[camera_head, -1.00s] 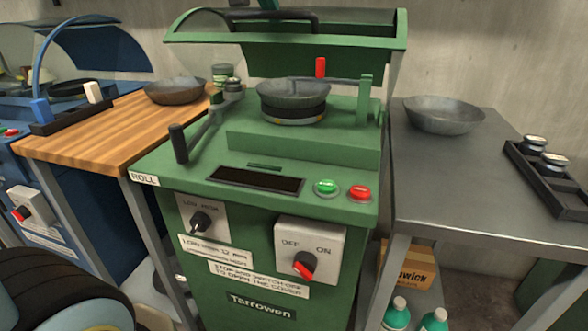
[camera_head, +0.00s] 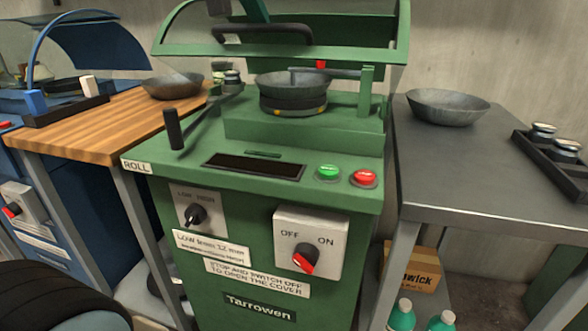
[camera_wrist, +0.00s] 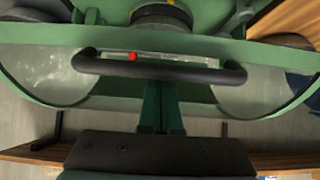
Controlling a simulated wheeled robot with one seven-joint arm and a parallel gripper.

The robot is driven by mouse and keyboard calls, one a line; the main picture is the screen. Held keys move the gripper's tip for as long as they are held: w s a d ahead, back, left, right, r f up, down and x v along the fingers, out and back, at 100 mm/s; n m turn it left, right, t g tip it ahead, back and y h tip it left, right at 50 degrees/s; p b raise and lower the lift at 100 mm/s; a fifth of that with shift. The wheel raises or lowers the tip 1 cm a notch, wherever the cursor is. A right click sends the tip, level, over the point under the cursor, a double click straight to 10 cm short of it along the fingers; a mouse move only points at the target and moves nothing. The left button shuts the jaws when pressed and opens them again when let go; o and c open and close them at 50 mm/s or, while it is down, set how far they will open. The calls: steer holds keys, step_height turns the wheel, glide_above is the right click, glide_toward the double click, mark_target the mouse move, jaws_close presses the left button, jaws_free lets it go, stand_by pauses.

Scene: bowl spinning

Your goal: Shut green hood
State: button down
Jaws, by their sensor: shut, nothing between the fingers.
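The green hood (camera_head: 280,48) of the green machine stands raised above the bowl (camera_head: 293,86), its front edge tilted forward. A black bar handle (camera_head: 262,32) runs along the hood and crosses the wrist view (camera_wrist: 160,70). My gripper (camera_wrist: 163,92) is shut and empty. Its dark green fingers reach up to the handle, and their tips are partly hidden by it; I cannot tell whether they touch. The bowl sits on the machine's round chuck.
The machine's front has a green button (camera_head: 328,172), a red button (camera_head: 363,178) and an OFF/ON switch (camera_head: 304,258). A black-gripped lever (camera_head: 173,128) stands at left. A wooden bench (camera_head: 105,125) and a grey table (camera_head: 460,165), each with a bowl, flank it.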

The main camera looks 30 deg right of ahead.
steer(key=shift+s+a+f+b, duration=0.3)
steer(key=shift+f+b, duration=0.2)
steer(key=shift+f, duration=0.15)
steer(key=shift+s+a+f+b, duration=0.3)
steer(key=shift+f+b, duration=0.2)
steer(key=shift+f, duration=0.15)
steer(key=shift+a+r+p, duration=0.1)
steer(key=shift+r+p, duration=0.2)
steer(key=shift+p, duration=0.55)
steer(key=p, duration=0.1)
steer(key=f+p, duration=0.1)
steer(key=p, duration=0.1)
steer(key=shift+s+a+f, duration=0.1)
steer(key=shift+s+a, duration=0.15)
steer(key=shift+s, duration=0.05)
steer(key=shift+s+a+f+p, duration=0.15)
steer(key=shift+f+p, duration=0.25)
steer(key=shift+p, duration=0.25)
steer(key=shift+r, duration=0.1)
step_height(320, 180, up, 10)
steer(key=p, duration=0.8)
glide_above(263, 45)
steer(key=s+a, duration=0.2)
steer(key=shift+s+a, duration=0.1)
steer(key=shift+s, duration=0.05)
